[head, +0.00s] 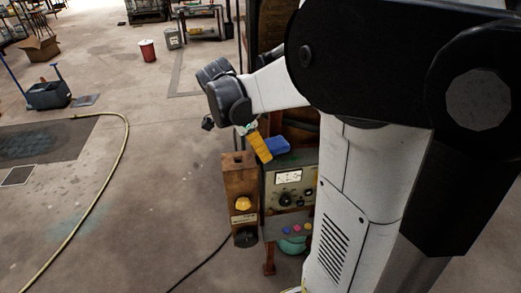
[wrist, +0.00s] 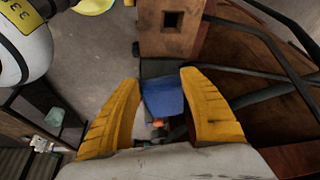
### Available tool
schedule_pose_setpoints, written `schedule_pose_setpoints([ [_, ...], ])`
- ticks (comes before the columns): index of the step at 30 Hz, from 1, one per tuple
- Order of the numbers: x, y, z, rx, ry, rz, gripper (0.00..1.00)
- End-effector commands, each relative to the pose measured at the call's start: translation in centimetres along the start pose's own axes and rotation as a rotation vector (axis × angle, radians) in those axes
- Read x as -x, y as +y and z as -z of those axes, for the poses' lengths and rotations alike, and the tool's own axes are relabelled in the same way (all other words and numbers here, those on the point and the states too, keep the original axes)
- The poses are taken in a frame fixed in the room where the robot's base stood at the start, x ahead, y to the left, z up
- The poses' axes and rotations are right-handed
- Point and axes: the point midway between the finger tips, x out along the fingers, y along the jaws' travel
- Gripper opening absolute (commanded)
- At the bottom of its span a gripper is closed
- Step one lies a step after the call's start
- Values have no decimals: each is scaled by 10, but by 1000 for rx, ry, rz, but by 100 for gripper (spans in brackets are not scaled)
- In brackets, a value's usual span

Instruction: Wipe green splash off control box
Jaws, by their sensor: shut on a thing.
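My gripper (head: 262,150) has orange-yellow fingers. In the wrist view, my gripper (wrist: 161,82) is shut on a blue block (wrist: 163,98), which sits between the two fingers. The blue block (head: 279,146) also shows in the head view, at the top of the control box. The control box (head: 290,189) is grey-green with a pale meter and dark knobs; my arm partly hides its right side. I cannot tell whether the block touches the box.
A brown post (head: 238,176) with a yellow knob stands just left of the box; its square-holed top (wrist: 172,42) is close ahead in the wrist view. A teal round thing (head: 291,245) is below the box. A hose (head: 112,172) lies on open floor at left.

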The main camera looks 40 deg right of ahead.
Motion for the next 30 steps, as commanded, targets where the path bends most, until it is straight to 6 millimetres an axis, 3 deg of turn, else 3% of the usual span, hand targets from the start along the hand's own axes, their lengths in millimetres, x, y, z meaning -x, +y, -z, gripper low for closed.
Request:
schedule_pose_setpoints([
  [3,14,0,7,-1,1,0,28],
  [14,15,0,8,-2,3,-1,28],
  [24,41,1,19,-3,3,-2,28],
  [30,42,1,20,-3,3,-2,28],
])
